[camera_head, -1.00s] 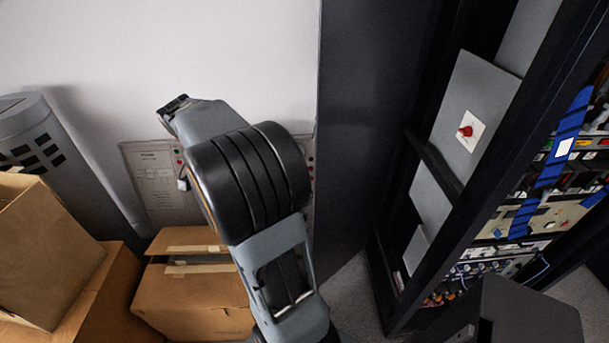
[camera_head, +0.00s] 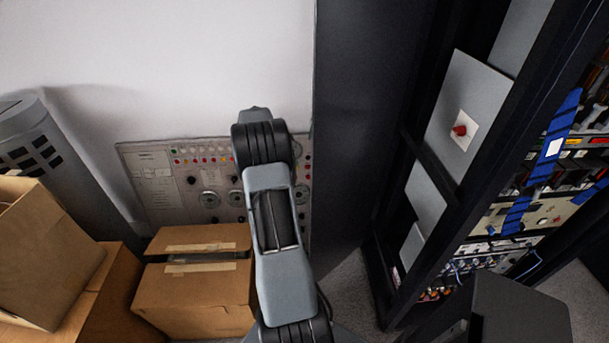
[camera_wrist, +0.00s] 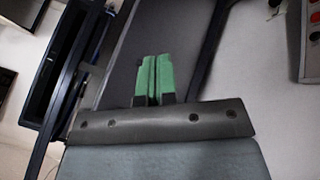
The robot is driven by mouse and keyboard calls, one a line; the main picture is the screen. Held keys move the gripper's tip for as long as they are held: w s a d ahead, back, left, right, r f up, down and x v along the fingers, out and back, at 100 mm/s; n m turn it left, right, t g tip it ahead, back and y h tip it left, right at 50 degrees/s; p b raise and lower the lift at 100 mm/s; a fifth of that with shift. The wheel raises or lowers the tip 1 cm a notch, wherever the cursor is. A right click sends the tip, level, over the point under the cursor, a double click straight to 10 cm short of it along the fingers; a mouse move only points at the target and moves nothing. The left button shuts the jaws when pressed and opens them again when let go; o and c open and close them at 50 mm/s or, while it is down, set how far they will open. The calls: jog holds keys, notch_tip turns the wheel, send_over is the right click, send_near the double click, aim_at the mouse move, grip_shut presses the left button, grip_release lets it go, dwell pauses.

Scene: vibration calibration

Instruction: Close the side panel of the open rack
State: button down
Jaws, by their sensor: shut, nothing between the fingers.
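The open rack (camera_head: 507,150) stands at the right of the head view, with a black frame. A tall dark panel (camera_head: 365,120), which looks like the side panel, stands out from the rack's left side, between the rack and the white wall. My arm reaches up the middle of the head view, left of this panel, and hides my gripper there. In the wrist view my gripper (camera_wrist: 153,80) shows green fingertips pressed together with nothing between them. A dark grey surface (camera_wrist: 186,35), probably the panel, lies behind the fingertips; I cannot tell whether they touch it.
Cardboard boxes (camera_head: 195,299) stand on the left, beside a grey cylinder (camera_head: 38,145). A control board (camera_head: 160,190) with lights and dials is on the wall behind my arm. A dark box-shaped object (camera_head: 520,315) is at lower right. Some bare floor (camera_head: 352,290) shows below the panel.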

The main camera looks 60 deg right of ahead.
aim_at(313, 185)
jog(key=s+f+p, duration=0.1)
jog(key=s+f, duration=0.1)
jog(key=s, duration=0.3)
jog(key=shift+s+a+f+p, duration=0.3)
jog(key=shift+s, duration=0.1)
